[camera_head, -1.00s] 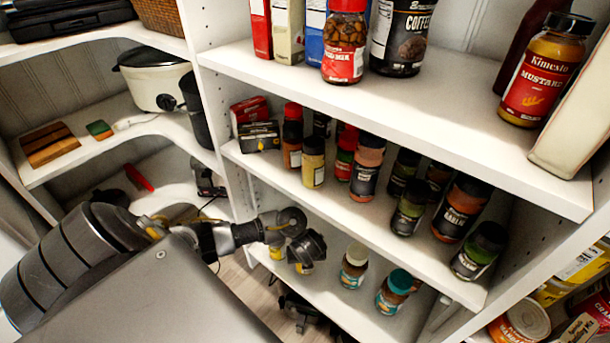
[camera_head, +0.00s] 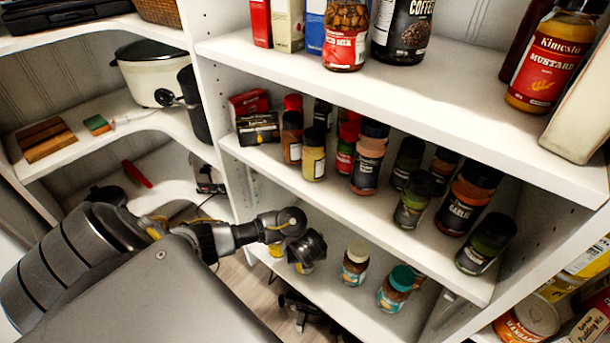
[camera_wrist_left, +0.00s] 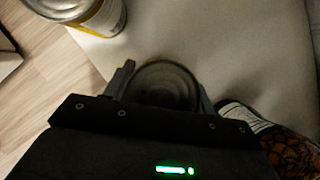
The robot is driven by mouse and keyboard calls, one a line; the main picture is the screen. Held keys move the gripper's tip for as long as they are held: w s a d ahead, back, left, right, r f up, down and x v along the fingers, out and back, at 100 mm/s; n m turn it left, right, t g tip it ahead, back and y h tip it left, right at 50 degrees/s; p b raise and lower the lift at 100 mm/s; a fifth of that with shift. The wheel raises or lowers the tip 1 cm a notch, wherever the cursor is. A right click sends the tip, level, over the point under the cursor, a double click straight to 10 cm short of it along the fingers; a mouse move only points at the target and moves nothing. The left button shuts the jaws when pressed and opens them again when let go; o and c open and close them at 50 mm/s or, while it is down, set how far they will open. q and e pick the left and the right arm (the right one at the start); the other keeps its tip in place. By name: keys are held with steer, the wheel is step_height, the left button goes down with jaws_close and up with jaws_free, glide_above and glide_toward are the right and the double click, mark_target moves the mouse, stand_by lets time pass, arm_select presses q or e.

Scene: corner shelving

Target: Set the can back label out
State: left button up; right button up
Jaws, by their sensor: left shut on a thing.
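My left gripper (camera_head: 308,250) reaches in at the left end of the lower shelf, below the spice shelf. In the left wrist view, my left gripper (camera_wrist_left: 163,92) is shut on a round thing with a dark top, seen from above, which I take to be the can (camera_wrist_left: 163,82). Its label side is hidden, so I cannot tell which way it faces. A yellow-labelled can (camera_wrist_left: 98,14) with a metal lid stands apart at the upper left of the wrist view. My right gripper is not in view.
A jar (camera_wrist_left: 270,135) is near the gripper in the wrist view. The spice shelf (camera_head: 330,203) is above. Pale shelf surface is bare beyond the held thing.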

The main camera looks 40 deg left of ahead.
arm_select(q)
steer(key=shift+f, duration=0.15)
stand_by(0.3)
steer(key=o, duration=1.4)
